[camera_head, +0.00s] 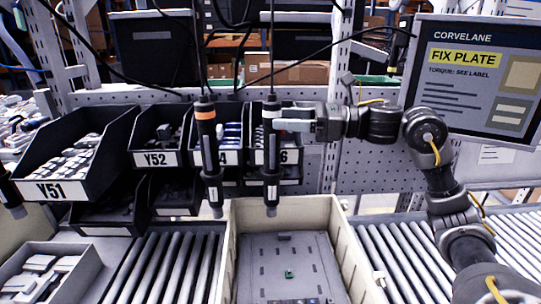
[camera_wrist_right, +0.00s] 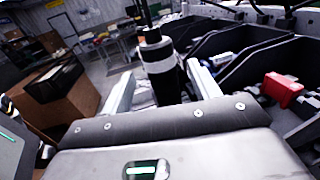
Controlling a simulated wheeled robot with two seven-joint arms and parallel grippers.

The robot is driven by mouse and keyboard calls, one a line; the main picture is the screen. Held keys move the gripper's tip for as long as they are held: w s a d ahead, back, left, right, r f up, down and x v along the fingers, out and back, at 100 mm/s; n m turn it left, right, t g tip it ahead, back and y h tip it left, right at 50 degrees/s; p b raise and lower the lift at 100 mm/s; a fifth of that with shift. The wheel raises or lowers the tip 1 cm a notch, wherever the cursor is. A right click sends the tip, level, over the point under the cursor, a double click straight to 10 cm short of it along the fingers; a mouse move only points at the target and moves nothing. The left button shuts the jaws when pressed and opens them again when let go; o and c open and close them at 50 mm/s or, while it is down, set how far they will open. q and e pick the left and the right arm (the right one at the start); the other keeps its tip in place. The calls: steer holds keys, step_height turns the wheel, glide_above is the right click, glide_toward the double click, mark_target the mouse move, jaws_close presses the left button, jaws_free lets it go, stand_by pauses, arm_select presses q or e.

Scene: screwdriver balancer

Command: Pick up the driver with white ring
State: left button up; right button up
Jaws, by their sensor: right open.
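The driver with the white ring (camera_head: 271,150) hangs upright on a cable over the back of the bin in the head view. My right gripper (camera_head: 279,125) reaches it from the right at the height of its upper body, hiding part of it. In the right wrist view the driver's dark body with its white band (camera_wrist_right: 158,58) stands between the two spread fingers of my right gripper (camera_wrist_right: 160,86). The fingers are open; I cannot tell whether either touches it.
A driver with an orange ring (camera_head: 208,150) hangs just left. Black part bins, such as Y51 (camera_head: 75,160) and Y52 (camera_head: 157,135), stand behind and left. A beige crate (camera_head: 229,262) holding a grey panel (camera_head: 287,262) sits on the rollers (camera_head: 172,265). A sign (camera_head: 465,85) stands right.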

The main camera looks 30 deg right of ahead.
mark_target(264, 118)
steer(key=p+x, duration=0.3)
steer(key=x, duration=0.2)
steer(key=shift+w+f+p, duration=0.1)
steer(key=shift+w+p, duration=0.1)
steer(key=shift+p, duration=0.15)
arm_select(q)
step_height(264, 118, up, 4)
steer(key=shift+w+f, duration=0.1)
steer(key=shift+w, duration=0.05)
arm_select(e)
steer(key=shift+a+f, duration=0.15)
steer(key=shift+c, duration=0.4)
jaws_close()
